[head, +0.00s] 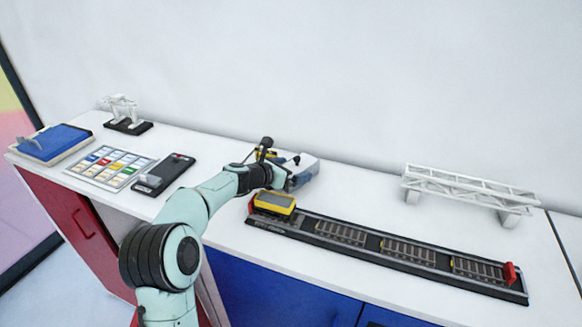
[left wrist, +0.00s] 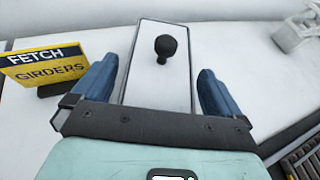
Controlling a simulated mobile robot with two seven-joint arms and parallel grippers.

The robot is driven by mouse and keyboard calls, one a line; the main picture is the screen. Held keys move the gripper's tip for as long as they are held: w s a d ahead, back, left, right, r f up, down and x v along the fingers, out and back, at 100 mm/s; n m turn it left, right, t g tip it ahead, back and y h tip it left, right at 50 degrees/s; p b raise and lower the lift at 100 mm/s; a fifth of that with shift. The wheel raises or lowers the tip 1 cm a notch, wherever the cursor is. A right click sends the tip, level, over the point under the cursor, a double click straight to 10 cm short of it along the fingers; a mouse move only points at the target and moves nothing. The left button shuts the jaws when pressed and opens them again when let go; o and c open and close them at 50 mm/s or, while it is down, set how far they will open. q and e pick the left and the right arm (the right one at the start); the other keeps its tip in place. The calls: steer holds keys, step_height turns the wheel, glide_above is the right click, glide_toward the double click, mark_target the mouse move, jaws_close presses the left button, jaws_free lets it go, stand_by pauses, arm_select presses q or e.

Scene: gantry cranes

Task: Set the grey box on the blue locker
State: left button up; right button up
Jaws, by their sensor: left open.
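The grey box (left wrist: 150,95), pale with a black knob on top, lies between the fingers of my left gripper (left wrist: 157,72) in the left wrist view. The fingers are open, with narrow gaps to the box's sides. In the head view, the grey box (head: 309,164) stands on the white counter near the back wall, partly hidden by my left gripper (head: 296,176). The blue locker (head: 265,288) shows as blue doors under the counter's front, below the track. My right gripper is not in view.
A rail track (head: 385,247) with a yellow wagon (head: 274,203) lies in front. A white girder bridge (head: 465,187) stands to the right. A "FETCH GIRDERS" sign (left wrist: 45,63) is close left of the gripper. A button panel (head: 112,166) and red locker (head: 75,220) are further left.

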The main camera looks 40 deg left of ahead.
arm_select(q)
step_height(320, 180, up, 10)
steer(key=p, duration=0.3)
steer(key=shift+w+p, duration=0.15)
steer(key=shift+p, duration=0.25)
step_height(320, 180, up, 9)
glide_above(292, 169)
steer(key=shift+a+r, duration=0.1)
steer(key=shift+r, duration=0.5)
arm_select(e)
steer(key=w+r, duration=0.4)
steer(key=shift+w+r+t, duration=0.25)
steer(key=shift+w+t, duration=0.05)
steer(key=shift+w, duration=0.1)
arm_select(q)
steer(key=shift+f, duration=0.1)
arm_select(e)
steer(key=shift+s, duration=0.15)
